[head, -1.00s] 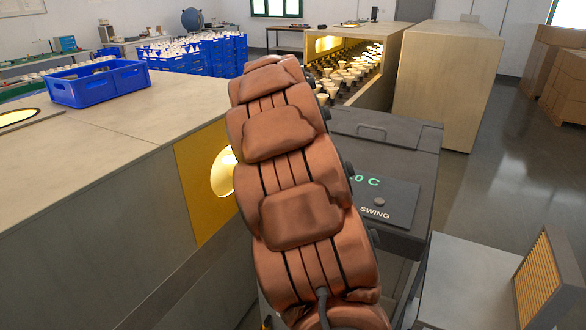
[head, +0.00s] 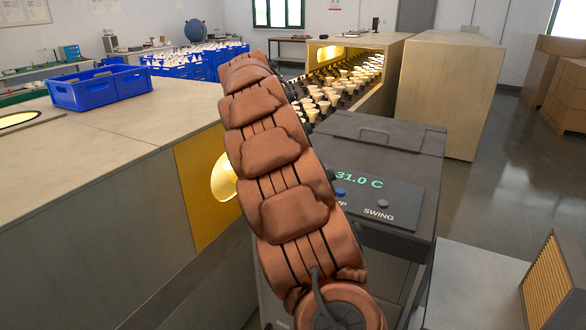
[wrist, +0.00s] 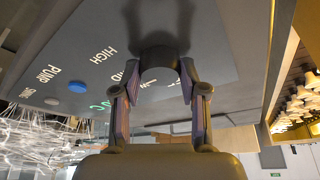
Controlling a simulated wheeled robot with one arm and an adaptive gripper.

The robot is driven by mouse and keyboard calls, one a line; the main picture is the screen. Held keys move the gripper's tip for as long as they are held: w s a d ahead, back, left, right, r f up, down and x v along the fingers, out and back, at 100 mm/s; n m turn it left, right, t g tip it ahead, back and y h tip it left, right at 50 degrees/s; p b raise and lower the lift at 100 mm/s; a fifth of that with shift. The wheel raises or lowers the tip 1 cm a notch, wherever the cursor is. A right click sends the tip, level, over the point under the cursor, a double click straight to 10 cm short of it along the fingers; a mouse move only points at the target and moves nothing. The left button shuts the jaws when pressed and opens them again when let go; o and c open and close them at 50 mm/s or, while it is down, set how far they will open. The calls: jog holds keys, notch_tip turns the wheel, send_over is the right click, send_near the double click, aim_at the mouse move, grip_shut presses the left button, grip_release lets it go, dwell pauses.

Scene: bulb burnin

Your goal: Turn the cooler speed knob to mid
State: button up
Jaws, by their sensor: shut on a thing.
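The dark cooler speed knob (wrist: 158,58) shows in the wrist view, standing out from the cooler's grey control panel (wrist: 215,50). My gripper (wrist: 160,74) is shut on the knob, one finger on each side. The word HIGH (wrist: 103,55) is clear beside it; the MID label is partly hidden by the left finger, and a third label lies between the fingers. I cannot make out where the knob points. In the head view the cooler (head: 386,150) has a green display (head: 358,180) reading 31.0 C. My arm hides the knob and gripper there.
A blue PUMP button (wrist: 78,86) and a grey SWING button (wrist: 52,101) sit on the same panel. A wooden bench with a blue crate (head: 100,86) is on the left. A lit rack of bulbs (head: 340,82) stands behind the cooler. Open floor lies to the right.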

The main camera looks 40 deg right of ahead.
jog(key=shift+w, duration=0.1)
dwell(0.3)
jog(key=o, duration=1.1)
jog(key=shift+o, duration=0.2)
jog(key=shift+v, duration=3.5)
jog(key=shift+a+r, duration=0.15)
jog(key=shift+r, duration=0.1)
